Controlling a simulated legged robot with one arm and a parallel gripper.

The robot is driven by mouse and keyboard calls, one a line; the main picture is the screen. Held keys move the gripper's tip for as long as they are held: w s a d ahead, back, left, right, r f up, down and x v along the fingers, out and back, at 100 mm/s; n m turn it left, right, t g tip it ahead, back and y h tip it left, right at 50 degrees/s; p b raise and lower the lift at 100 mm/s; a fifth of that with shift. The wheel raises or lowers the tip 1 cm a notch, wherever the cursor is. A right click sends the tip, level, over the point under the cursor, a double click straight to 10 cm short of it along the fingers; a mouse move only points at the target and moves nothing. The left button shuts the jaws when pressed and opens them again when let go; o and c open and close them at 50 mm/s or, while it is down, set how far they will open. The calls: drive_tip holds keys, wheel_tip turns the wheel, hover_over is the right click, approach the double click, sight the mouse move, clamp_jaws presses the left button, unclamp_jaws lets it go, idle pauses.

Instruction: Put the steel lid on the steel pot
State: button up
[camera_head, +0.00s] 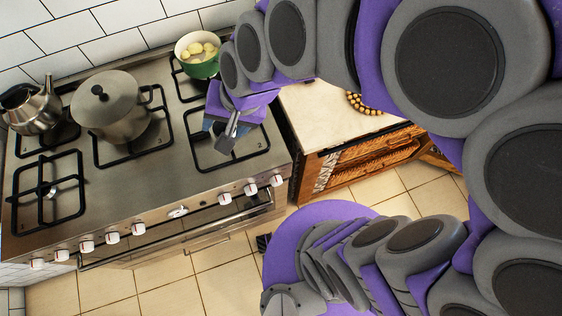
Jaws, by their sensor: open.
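The steel pot (124,128) stands on a burner grate at the back left-centre of the stove. The steel lid (113,92), with a dark round knob, lies over the pot's top and covers its opening. Whether it is fully seated on the rim I cannot tell. My gripper (229,138) is open, over the front right burner, to the right of the pot and apart from the lid. Nothing shows between its fingers.
A steel kettle (34,108) stands left of the pot. A green pot with yellow pieces (203,66) is on the back right burner. A counter (325,118) with a beaded ring (360,103) adjoins the stove. The front left burner (48,190) is clear.

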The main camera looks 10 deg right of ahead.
drive_tip(key=s+d+f+n+g+h, duration=0.1)
drive_tip(key=s+d+n+g+h, duration=0.2)
drive_tip(key=s+d, duration=1.2)
drive_tip(key=shift+d+f+g+h, duration=0.35)
drive_tip(key=shift+d+g+h, duration=0.25)
drive_tip(key=shift+d, duration=0.1)
